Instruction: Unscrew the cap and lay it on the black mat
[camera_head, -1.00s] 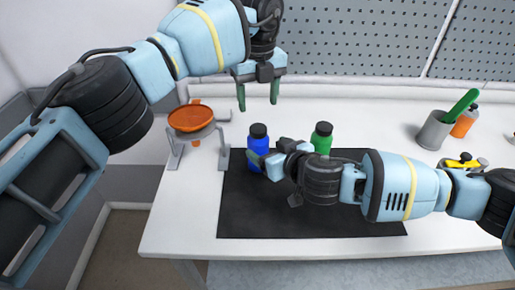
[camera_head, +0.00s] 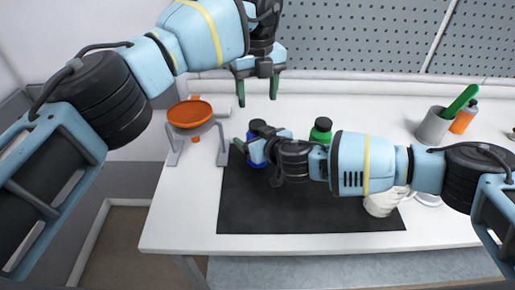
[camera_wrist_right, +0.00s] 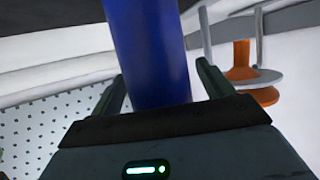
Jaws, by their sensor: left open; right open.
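A blue bottle (camera_head: 257,155) with a black cap (camera_head: 257,126) stands upright at the back left of the black mat (camera_head: 290,213). A green bottle (camera_head: 321,132) with a dark cap (camera_head: 323,123) stands to its right, partly hidden by my right arm. My right gripper (camera_head: 245,146) is at the blue bottle. In the right wrist view the blue bottle (camera_wrist_right: 150,55) stands between the open fingers (camera_wrist_right: 160,88), with a gap visible beside it. My left gripper (camera_head: 257,92) is open and empty, pointing down above the table behind the bottles.
An orange bowl (camera_head: 190,113) sits on a grey stand left of the mat. A white mug (camera_head: 381,203) is at the mat's right edge. A grey cup (camera_head: 433,129) with a green item and an orange bottle (camera_head: 464,117) stand back right. The mat's front is clear.

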